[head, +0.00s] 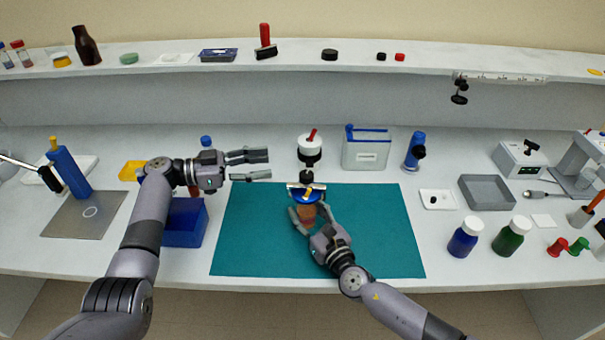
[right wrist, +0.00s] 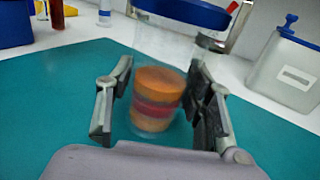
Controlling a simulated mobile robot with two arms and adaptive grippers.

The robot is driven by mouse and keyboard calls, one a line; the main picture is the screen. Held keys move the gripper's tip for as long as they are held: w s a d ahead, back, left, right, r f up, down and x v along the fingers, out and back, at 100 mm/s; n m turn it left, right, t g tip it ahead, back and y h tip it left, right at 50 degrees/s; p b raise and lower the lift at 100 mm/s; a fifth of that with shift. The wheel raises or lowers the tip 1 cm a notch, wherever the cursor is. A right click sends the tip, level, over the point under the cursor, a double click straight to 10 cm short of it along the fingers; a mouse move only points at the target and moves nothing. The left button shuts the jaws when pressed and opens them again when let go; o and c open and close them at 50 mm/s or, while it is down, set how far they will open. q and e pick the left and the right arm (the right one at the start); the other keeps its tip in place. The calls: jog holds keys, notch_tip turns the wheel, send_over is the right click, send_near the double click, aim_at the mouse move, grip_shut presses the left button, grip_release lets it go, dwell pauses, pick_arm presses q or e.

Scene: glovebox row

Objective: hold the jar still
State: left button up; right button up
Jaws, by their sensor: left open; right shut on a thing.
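The jar (head: 307,213) stands upright on the teal mat (head: 375,235). It is clear, with a blue lid (right wrist: 190,12) and orange and red layers inside (right wrist: 158,98). A metal piece with a yellow part lies across the lid in the head view. My right gripper (head: 309,209) is shut on the jar, one finger on each side of its body; the right wrist view shows both fingers around it. My left gripper (head: 268,165) is open and empty, behind and to the left of the jar, its fingers pointing right.
A white-and-black pot with a red top (head: 310,150) stands behind the jar. A clear blue-rimmed container (head: 366,152) is behind the mat. A blue bin (head: 185,225) is left of the mat. Blue (head: 464,238) and green (head: 511,237) bottles stand right. The mat's right part is clear.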

pick_arm(q)
jog(key=s+a+n+t, duration=0.1)
jog(key=s+t, duration=0.1)
jog(key=n+t, duration=0.2)
send_near(300, 177)
jog(key=shift+y, duration=0.4)
jog(key=x, duration=1.1)
jog(key=shift+w+d+r, duration=0.15)
jog(key=shift+d+r, duration=0.05)
jog(key=shift+r, duration=0.05)
jog(key=shift+c, duration=0.4)
grip_shut()
